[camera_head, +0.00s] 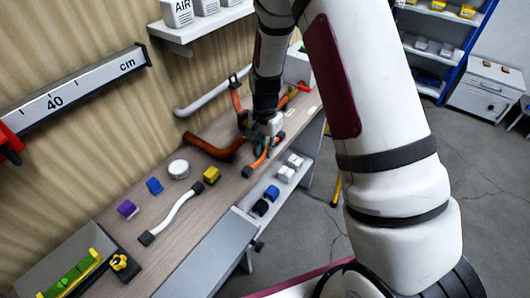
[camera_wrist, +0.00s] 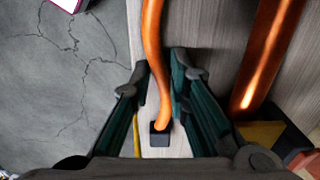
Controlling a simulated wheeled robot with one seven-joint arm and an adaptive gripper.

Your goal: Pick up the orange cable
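The orange cable (camera_wrist: 153,40) has a black connector (camera_wrist: 159,139) at its near end and runs up the wrist view between the two dark green fingers of my gripper (camera_wrist: 160,68). The fingers are apart, one on each side of the cable, with a small gap visible on the right side. In the head view, my gripper (camera_head: 263,136) is low over the workbench, and the cable (camera_head: 261,158) shows beneath it near the bench's front edge. Part of the cable is hidden by the gripper there.
A thick orange pipe (camera_wrist: 268,55) lies just right of the gripper in the wrist view; it also shows in the head view (camera_head: 214,150). A white cable (camera_head: 174,214), yellow block (camera_head: 212,174) and white round item (camera_head: 179,169) lie further along the bench (camera_head: 105,215).

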